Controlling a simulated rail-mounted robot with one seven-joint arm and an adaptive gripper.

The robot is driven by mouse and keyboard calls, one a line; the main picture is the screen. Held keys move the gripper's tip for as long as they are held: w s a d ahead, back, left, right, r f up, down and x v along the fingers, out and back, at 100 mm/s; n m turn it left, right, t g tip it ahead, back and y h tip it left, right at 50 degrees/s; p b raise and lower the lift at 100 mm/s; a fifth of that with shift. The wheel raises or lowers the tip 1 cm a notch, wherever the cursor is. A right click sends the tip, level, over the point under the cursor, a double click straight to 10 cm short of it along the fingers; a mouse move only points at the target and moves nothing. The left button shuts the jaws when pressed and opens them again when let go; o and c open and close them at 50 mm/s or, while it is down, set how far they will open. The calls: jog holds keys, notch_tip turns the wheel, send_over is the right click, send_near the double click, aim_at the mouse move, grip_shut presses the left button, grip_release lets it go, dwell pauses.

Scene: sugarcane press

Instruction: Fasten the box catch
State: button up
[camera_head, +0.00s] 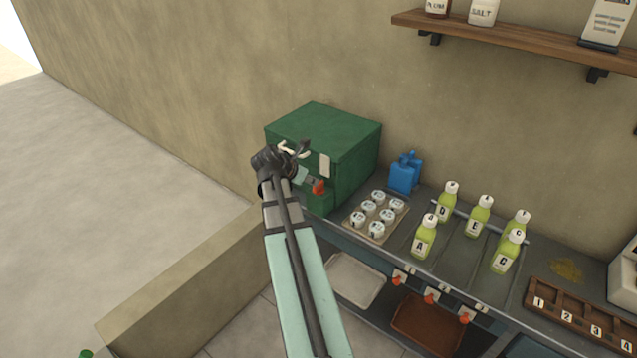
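The green box (350,142) stands at the left end of the counter with its lid down. On its front face are a pale upright plate (324,166) and, lower, a red-orange piece (318,187) with a grey part beside it. This looks like the catch, but it is too small to tell how it sits. My gripper (296,150) is in front of the box's front face, up and left of the red piece. Its fingers look spread, with nothing seen between them. My gripper and wrist hide part of the front face, and I cannot tell whether they touch it.
A blue container (405,172) and a tray of white-lidded jars (350,226) stand right of the box. Several green lettered bottles (424,238) and a numbered rack (572,317) are farther right. A wooden shelf (500,36) is above. A low wall (180,285) is at lower left.

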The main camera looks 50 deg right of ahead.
aim_at(319, 187)
jog(key=p+x, duration=0.1)
jog(key=x, duration=0.7)
jog(key=shift+w, duration=0.1)
grip_shut()
